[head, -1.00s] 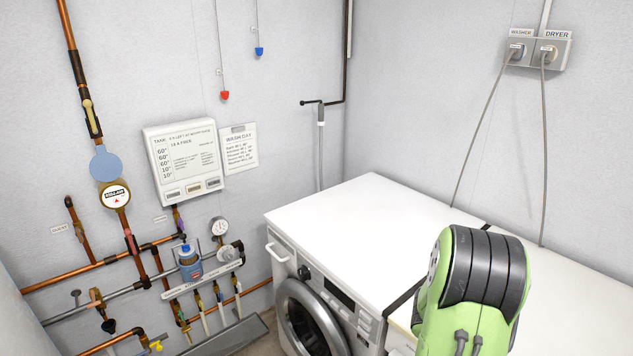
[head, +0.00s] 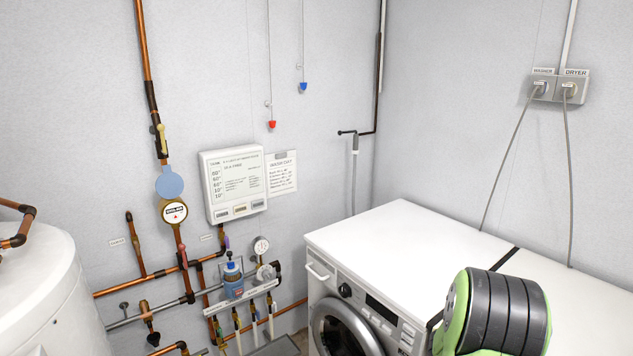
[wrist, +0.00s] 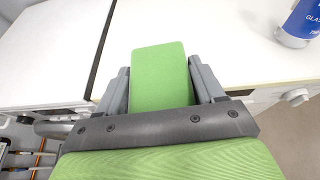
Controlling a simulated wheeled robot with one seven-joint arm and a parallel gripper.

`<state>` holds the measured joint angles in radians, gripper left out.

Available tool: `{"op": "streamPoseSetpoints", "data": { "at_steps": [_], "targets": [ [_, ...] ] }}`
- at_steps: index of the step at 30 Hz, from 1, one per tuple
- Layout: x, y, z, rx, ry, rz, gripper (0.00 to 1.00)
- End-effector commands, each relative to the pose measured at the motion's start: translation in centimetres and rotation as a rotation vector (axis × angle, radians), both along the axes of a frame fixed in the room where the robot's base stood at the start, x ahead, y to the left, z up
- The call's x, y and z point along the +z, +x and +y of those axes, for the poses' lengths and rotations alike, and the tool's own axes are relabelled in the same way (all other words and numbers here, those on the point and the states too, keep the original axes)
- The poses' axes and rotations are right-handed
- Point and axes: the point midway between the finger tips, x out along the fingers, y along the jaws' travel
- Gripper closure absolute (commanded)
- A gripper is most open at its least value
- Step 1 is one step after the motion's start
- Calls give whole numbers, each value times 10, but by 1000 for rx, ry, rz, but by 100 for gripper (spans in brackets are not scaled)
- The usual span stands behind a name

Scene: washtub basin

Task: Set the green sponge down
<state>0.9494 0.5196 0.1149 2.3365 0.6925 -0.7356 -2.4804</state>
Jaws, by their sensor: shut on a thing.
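The green sponge (wrist: 160,76) is a plain green block in the wrist view. My gripper (wrist: 160,82) is shut on it, with one grey finger on each side. The sponge shows in front of the white machine tops, near their front edge. I cannot tell whether it touches the surface below. In the head view only a green and black part of my arm shows at the lower right, and the gripper and sponge are out of sight.
The white washer (head: 392,238) has a clear top, with a dark gap separating it from the white top (head: 575,272) at right. A blue bottle (wrist: 301,22) stands at right in the wrist view. Copper pipes and a small shelf (head: 240,298) are on the left wall.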

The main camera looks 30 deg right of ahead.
Motion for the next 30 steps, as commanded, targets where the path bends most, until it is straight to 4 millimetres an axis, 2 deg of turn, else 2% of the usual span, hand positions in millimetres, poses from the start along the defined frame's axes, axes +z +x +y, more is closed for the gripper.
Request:
{"op": "streamPoseSetpoints", "data": {
  "at_steps": [11,17,23,30],
  "targets": [
    [-27,44,25,127,2,4,61],
    [-49,77,51,232,3,7,61],
    [-75,116,90,371,2,12,61],
    [-106,160,153,568,-6,20,61]
  ]
}}
